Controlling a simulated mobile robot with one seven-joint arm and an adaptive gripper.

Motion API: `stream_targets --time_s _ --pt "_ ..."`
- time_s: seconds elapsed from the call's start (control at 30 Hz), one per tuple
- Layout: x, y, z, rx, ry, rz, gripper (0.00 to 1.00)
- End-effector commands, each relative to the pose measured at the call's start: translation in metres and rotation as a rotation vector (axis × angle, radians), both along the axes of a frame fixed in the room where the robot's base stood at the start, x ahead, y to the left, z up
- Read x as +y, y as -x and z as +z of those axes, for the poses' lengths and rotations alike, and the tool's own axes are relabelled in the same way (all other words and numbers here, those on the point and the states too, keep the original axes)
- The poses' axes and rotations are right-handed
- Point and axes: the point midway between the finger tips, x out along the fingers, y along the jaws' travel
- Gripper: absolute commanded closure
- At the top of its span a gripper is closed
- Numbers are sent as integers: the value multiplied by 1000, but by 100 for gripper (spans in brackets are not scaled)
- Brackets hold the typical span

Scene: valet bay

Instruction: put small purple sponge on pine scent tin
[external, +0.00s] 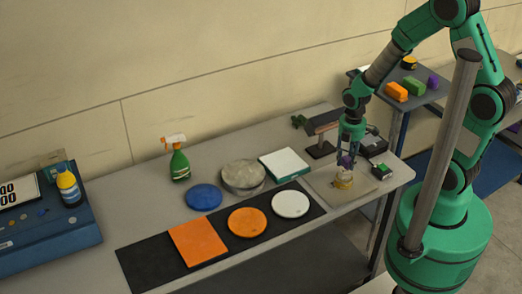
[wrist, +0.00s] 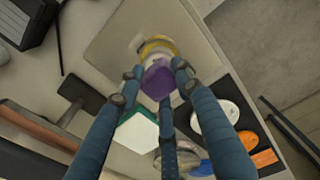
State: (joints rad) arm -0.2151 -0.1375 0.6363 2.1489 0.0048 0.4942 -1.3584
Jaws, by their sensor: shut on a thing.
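The small purple sponge (wrist: 158,83) is between the fingertips of my gripper (wrist: 157,76) in the wrist view. It also shows as a small purple patch in the external view (external: 345,161). The pine scent tin (external: 343,181) looks yellow and pale and stands on a beige board. It shows beyond the sponge in the wrist view (wrist: 157,46). My gripper in the external view (external: 348,158) points down over the tin, shut on the sponge. The sponge is just above the tin or touching it; I cannot tell which. The fingers hide part of the sponge.
The beige board (external: 318,186) lies at the table's right end. Left of it are a white-topped block (external: 284,164), a round grey disc (external: 243,174) and a black mat (external: 150,262) bearing orange and white pieces. A dark stand (external: 321,148) is behind my gripper.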

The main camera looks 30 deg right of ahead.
Motion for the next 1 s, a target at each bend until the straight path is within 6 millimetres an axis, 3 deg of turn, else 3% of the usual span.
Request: stream_targets --time_s 0.2,0.67,0.7,0.77,1.0 --pt "0 0 -19 1 0 0 79" --pt "0 1 -23 1 0 0 79" --pt "0 0 -22 1 0 0 58" --pt "0 0 -22 1 0 0 47" --pt "0 0 -22 1 0 0 47"
